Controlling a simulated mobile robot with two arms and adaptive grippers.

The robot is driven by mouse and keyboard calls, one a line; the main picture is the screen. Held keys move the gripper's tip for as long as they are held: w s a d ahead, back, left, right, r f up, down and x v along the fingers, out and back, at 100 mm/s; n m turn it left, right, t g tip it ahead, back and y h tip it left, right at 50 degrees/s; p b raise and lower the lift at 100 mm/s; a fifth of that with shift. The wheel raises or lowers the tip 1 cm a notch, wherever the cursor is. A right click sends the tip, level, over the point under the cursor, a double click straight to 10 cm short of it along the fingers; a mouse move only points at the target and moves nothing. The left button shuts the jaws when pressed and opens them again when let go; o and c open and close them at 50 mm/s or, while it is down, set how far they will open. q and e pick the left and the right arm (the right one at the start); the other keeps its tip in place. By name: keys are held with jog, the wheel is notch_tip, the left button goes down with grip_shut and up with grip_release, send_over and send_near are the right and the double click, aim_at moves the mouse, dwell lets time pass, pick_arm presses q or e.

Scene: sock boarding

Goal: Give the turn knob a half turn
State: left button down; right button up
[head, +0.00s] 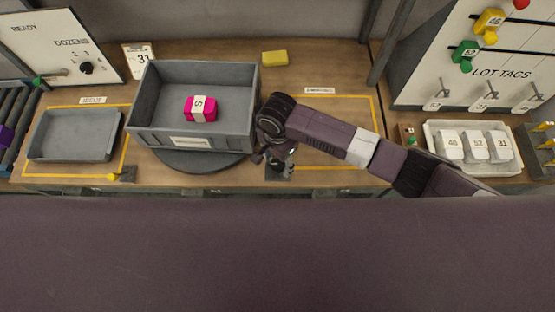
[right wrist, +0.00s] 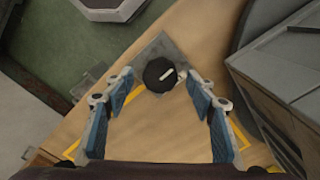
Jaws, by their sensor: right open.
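The turn knob (right wrist: 160,75) is a dark round knob with a white pointer mark on a grey square plate (right wrist: 151,51). In the right wrist view its pointer slants up to the right. My right gripper (right wrist: 160,84) is open, with one finger on either side of the knob in that view; I cannot tell whether they touch it. In the head view my right gripper (head: 284,167) is over the front part of the bench, hiding the knob, with the plate (head: 278,175) partly showing. My left gripper is not in view.
A grey crate (head: 190,138) with a pink banded bundle (head: 200,108) stands on a dark round turntable (head: 192,164), left of my right gripper. A shallow grey tray (head: 75,153) lies farther left. A white tray (head: 480,170) of tags is at right. A yellow block (head: 274,58) lies behind.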

jog(key=shift+f, duration=0.45)
jog(key=shift+c, duration=0.4)
jog(key=c, duration=1.1)
